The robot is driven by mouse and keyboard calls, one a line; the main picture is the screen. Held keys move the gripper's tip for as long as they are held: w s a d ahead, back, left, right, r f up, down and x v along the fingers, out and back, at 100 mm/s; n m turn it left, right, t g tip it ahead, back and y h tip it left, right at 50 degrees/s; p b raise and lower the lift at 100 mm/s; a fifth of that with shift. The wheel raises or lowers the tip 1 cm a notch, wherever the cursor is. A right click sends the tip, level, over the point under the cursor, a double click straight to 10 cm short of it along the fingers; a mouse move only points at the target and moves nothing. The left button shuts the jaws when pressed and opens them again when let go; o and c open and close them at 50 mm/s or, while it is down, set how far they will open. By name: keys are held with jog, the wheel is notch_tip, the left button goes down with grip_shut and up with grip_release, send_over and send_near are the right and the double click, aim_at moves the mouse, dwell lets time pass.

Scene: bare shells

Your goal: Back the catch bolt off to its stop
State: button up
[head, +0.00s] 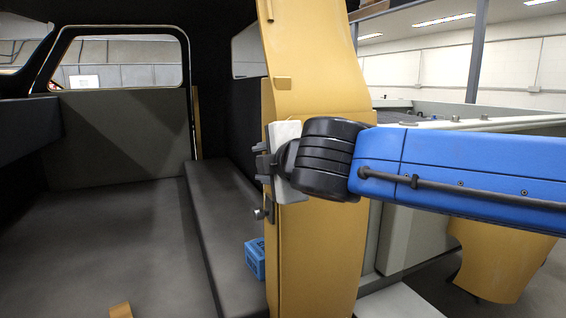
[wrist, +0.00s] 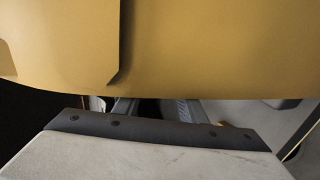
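The yellow door pillar (head: 320,255) stands upright in the middle of the head view. A small metal bolt-like fitting (head: 261,212) sticks out from its left edge and looks like the catch bolt. My gripper (head: 263,160) is at the same edge, a little above that fitting, with dark finger-like parts pointing left. I cannot tell whether it touches the pillar or holds anything. In the wrist view, the pale gripper housing with its dark edge fills the bottom, and a yellow panel (wrist: 210,45) fills the top.
Left of the pillar is a dark, bare cab with a grey floor (head: 120,250) and a raised sill (head: 215,215). A blue block (head: 255,258) sits beside the pillar. Another yellow panel (head: 500,255) is at the lower right. The cab floor is mostly clear.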

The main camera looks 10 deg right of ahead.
jog(key=v, duration=1.5)
jog(key=shift+s+r, duration=0.15)
jog(key=shift+s, duration=0.2)
jog(key=shift+d, duration=0.15)
